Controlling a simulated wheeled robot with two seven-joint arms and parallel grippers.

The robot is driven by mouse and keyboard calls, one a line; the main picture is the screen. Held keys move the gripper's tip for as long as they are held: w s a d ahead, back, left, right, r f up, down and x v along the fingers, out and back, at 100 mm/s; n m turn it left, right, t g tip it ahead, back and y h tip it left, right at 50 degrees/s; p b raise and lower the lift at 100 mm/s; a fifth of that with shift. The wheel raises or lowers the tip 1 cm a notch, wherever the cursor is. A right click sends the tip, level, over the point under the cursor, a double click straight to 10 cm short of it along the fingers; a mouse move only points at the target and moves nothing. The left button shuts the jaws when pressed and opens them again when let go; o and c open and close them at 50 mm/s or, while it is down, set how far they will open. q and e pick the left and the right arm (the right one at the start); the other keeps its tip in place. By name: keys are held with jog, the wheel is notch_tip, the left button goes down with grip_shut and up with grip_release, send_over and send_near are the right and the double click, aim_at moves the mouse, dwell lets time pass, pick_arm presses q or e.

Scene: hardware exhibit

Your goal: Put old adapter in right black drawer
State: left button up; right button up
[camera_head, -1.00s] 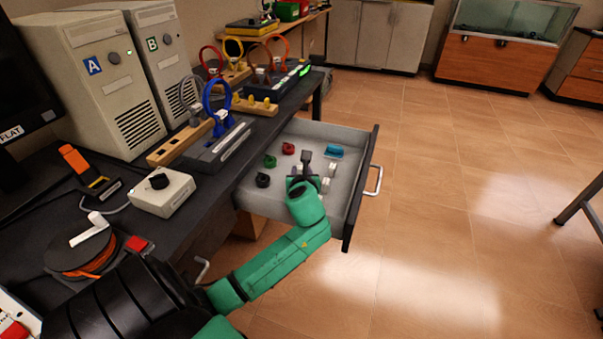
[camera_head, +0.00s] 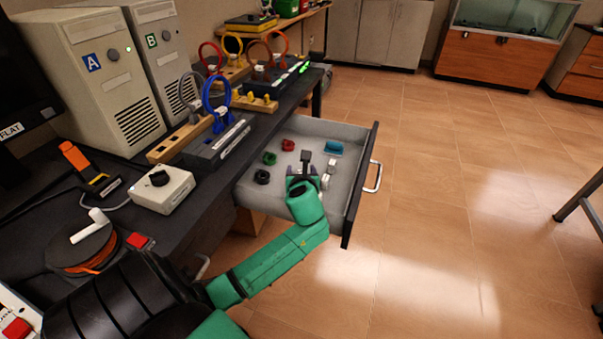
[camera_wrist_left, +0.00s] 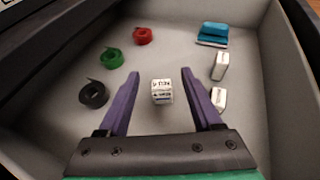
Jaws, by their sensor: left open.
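The drawer (camera_head: 345,190) is pulled out from under the black desk, with a grey inside and a dark front. My left gripper (camera_head: 302,170) is over it, pointing down, with its purple fingers open. In the left wrist view a small white block with dark printed lettering (camera_wrist_left: 162,92) lies between the open fingers (camera_wrist_left: 161,73), apart from both. Two more white blocks, (camera_wrist_left: 220,66) and (camera_wrist_left: 218,99), lie to the right of the fingers. I cannot tell from the lettering which block is the old adapter. My right gripper is out of view.
The drawer also holds a black roll (camera_wrist_left: 94,94), a green roll (camera_wrist_left: 112,58), a red roll (camera_wrist_left: 143,36) and a blue item (camera_wrist_left: 213,34). On the desk stand cable loops on wooden blocks, a white knob box (camera_head: 163,190) and computers A (camera_head: 90,75) and B (camera_head: 155,60).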

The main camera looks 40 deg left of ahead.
pick_arm(q)
jog(key=shift+r, duration=0.45)
jog(key=p+v, duration=0.2)
jog(key=v, duration=1)
jog(key=shift+d, duration=0.1)
